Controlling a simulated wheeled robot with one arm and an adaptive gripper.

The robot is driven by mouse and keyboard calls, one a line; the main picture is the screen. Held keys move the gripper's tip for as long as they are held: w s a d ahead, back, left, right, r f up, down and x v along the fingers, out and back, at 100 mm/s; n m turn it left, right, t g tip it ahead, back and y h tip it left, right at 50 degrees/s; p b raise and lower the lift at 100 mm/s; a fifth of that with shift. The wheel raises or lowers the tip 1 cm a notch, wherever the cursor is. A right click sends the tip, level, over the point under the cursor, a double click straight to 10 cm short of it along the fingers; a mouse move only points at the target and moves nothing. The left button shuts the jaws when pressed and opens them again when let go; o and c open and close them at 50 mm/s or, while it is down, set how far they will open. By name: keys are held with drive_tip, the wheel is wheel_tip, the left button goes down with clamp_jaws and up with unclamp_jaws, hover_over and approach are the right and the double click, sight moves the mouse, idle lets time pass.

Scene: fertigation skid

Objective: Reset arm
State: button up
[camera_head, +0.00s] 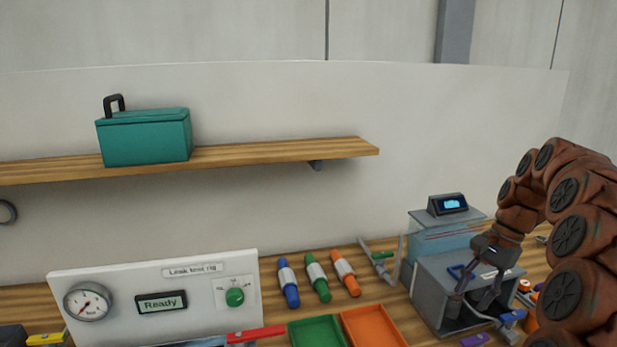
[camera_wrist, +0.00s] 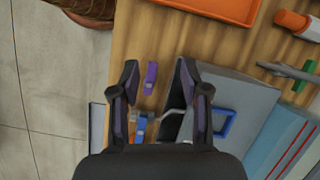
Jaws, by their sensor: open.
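My brown arm reaches in from the right in the head view. My gripper (camera_head: 474,300) points down in front of a grey box (camera_head: 432,287) and holds nothing. In the wrist view my gripper (camera_wrist: 156,66) has its two fingers spread wide apart. A small purple piece (camera_wrist: 151,77) shows below, between the fingertips; a purple piece also shows at the bottom of the head view (camera_head: 474,340). Blue and orange parts (camera_wrist: 140,124) lie nearer the wrist, partly hidden by the gripper.
A leak test rig panel (camera_head: 205,290) reads "Ready". Blue, green and orange cylinders (camera_head: 317,277) lie behind a green tray (camera_head: 317,332) and an orange tray (camera_head: 375,327). A clear tank (camera_head: 440,235) with a display stands behind the grey box. A teal case (camera_head: 147,137) sits on the shelf (camera_head: 270,151).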

drive_tip(key=s+a+r+n+h, duration=0.15)
drive_tip(key=s+a+n, duration=0.55)
drive_tip(key=s+a, duration=0.7)
drive_tip(key=s+a+f+n+h, duration=0.1)
drive_tip(key=s+f, duration=0.3)
drive_tip(key=s, duration=0.5)
drive_tip(key=s+a+f+n+h, duration=0.1)
drive_tip(key=s+a+f+n, duration=0.1)
drive_tip(key=s, duration=0.7)
drive_tip(key=shift+a+f+n+g, duration=0.3)
drive_tip(key=shift+f+n, duration=0.6)
drive_tip(key=shift+n, duration=0.2)
